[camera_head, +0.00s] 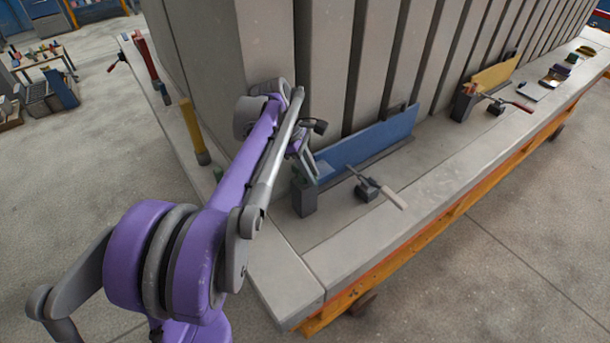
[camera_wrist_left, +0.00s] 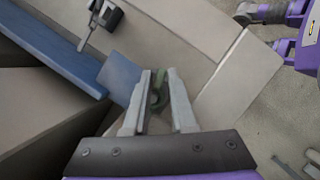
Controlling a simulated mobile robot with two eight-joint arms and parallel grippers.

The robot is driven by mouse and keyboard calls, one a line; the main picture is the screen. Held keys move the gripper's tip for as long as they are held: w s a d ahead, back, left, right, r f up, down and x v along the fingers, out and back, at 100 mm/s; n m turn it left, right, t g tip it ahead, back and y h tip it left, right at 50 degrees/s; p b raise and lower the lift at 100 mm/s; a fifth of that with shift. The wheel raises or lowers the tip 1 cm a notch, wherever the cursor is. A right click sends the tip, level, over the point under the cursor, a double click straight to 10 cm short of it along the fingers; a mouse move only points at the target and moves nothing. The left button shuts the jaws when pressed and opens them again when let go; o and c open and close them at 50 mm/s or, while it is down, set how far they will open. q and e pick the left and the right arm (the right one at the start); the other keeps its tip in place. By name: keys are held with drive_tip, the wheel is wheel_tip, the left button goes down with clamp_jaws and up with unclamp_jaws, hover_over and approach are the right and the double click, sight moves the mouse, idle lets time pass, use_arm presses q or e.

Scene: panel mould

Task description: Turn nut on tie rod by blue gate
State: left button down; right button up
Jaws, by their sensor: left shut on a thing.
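The blue gate (camera_head: 370,145) stands on edge along the foot of the grey ribbed panels. Its end is by a dark grey block (camera_head: 304,197). My left gripper (camera_head: 308,172) reaches down to this end of the gate, and my arm covers part of the spot. In the left wrist view, the two fingers of my left gripper (camera_wrist_left: 156,95) are closed around a small dark green nut (camera_wrist_left: 158,84). The tie rod itself is mostly hidden there. The blue gate (camera_wrist_left: 52,50) runs off to the upper left in that view. My right gripper does not show.
A toggle clamp (camera_head: 372,188) with a pale handle stands before the gate. A yellow gate (camera_head: 494,74) with another clamp is farther right. A yellow post (camera_head: 194,130) stands left of my arm. The pale ledge (camera_head: 400,215) is otherwise mostly clear here.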

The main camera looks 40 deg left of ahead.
use_arm(q)
drive_tip(key=shift+a+r, duration=0.2)
drive_tip(key=shift+a, duration=0.05)
